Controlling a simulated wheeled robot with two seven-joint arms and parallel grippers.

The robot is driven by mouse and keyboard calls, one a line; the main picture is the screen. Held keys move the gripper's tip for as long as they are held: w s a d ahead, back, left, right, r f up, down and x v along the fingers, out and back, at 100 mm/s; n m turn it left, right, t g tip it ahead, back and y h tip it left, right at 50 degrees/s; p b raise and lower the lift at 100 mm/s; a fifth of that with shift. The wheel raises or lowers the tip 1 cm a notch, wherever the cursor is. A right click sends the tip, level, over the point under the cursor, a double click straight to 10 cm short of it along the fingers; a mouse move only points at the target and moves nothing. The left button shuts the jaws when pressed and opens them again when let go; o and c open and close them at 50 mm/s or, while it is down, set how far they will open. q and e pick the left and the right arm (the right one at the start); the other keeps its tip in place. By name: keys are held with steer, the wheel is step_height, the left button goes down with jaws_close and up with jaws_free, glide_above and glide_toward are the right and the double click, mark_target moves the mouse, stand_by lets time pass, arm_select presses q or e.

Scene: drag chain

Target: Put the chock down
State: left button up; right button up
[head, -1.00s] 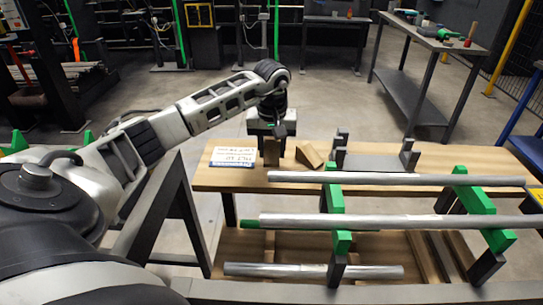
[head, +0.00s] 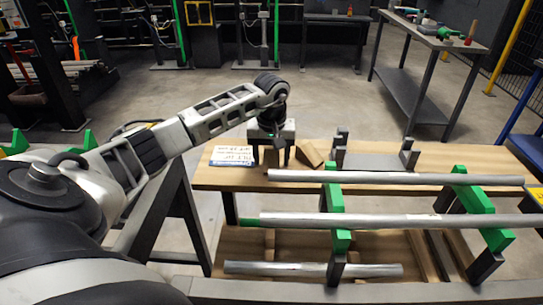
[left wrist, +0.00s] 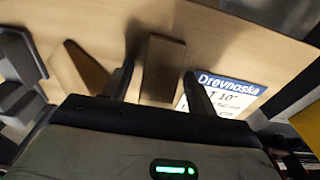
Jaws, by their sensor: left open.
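A wooden chock (head: 272,158) stands on the wooden table top (head: 225,180), beside the white and blue label sheet. My left gripper (head: 271,149) is over it, pointing down, with its jaws open. In the left wrist view the chock (left wrist: 162,70) sits between the two spread fingers (left wrist: 160,84), with a gap on each side. A second wooden chock (head: 309,154) lies tilted just to the right; it also shows in the left wrist view (left wrist: 80,68). My right gripper is not in view.
The label sheet (head: 232,156) lies left of the chock. A grey bracket (head: 372,160) stands on the table to the right. Metal pipes (head: 390,177) rest on green supports (head: 334,199) in front. A side table with tools (head: 432,35) stands at the back right.

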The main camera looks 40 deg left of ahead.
mark_target(272, 160)
arm_select(q)
step_height(272, 160, up, 12)
steer(key=shift+s+d, duration=0.3)
steer(key=shift+s, duration=0.1)
stand_by(0.4)
